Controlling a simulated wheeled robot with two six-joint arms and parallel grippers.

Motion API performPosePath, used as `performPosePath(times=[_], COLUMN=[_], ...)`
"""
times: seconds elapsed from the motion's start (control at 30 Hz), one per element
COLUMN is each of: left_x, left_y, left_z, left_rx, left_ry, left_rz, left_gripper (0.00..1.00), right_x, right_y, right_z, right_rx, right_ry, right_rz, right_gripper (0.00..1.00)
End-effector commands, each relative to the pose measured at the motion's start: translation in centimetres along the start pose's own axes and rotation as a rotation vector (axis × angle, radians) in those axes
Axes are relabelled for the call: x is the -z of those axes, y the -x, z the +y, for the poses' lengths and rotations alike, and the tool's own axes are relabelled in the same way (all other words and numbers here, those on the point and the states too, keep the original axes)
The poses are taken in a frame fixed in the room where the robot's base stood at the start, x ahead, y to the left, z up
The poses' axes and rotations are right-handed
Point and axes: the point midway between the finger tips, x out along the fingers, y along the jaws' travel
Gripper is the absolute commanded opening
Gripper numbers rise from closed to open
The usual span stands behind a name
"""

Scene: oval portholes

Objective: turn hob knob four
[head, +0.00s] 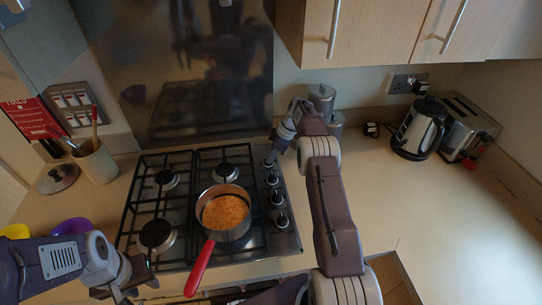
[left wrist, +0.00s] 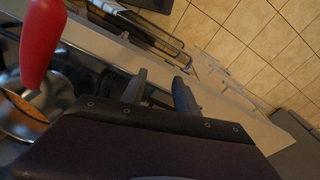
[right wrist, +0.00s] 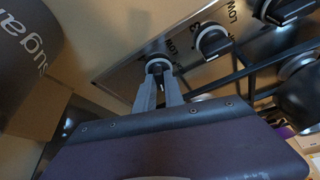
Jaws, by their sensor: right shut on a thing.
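The gas hob (head: 290,245) has a column of round knobs along its right side. My right gripper (head: 272,160) reaches to the far end of that column. In the right wrist view its fingers (right wrist: 160,92) are close together on the end knob (right wrist: 158,64), which they partly cover. Two other knobs show beside it, a middle knob (right wrist: 212,40) and another knob (right wrist: 285,10). My left gripper (head: 128,288) is low at the left, before the hob's front edge. In the left wrist view its fingers (left wrist: 160,90) are apart with nothing between them.
A saucepan (head: 224,229) with orange food stands on the hob, its red handle (head: 200,268) pointing to the front near my left gripper. Canisters (head: 322,98) stand behind my right gripper. A kettle (head: 420,130) and toaster (head: 465,125) are at right. The right worktop is mostly clear.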

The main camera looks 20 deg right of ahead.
Motion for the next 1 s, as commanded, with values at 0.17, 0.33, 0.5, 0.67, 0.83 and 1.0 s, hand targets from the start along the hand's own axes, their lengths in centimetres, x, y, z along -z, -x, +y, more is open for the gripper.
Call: performPosePath(times=[0.17,0.33,0.5,0.67,0.83,1.0], left_x=[0.0,0.0,0.0,-0.1,-0.1,-0.1], left_y=[0.0,0.0,-0.2,-0.9,-0.7,-0.5], left_z=[0.0,0.0,0.0,0.0,0.0,0.0], left_rx=[0.0,0.0,0.0,0.0,0.0,0.0], left_ry=[0.0,0.0,0.0,0.0,0.0,0.0], left_rz=[0.0,0.0,0.0,0.0,0.0,0.0], left_gripper=[0.36,0.36,0.36,0.36,0.36,0.36], right_x=[0.0,0.0,0.0,-0.1,0.0,0.0], right_y=[0.1,0.0,0.7,4.1,7.7,9.1], right_z=[0.0,0.0,0.1,0.1,0.1,0.0], right_rx=[-0.001,-0.001,-0.003,-0.006,-0.004,-0.002], right_ry=[-0.001,-0.001,-0.001,0.0,0.0,-0.001], right_rz=[0.0,0.0,0.001,0.001,0.001,0.0], right_gripper=[0.35,0.35,0.35,0.35,0.35,0.35])
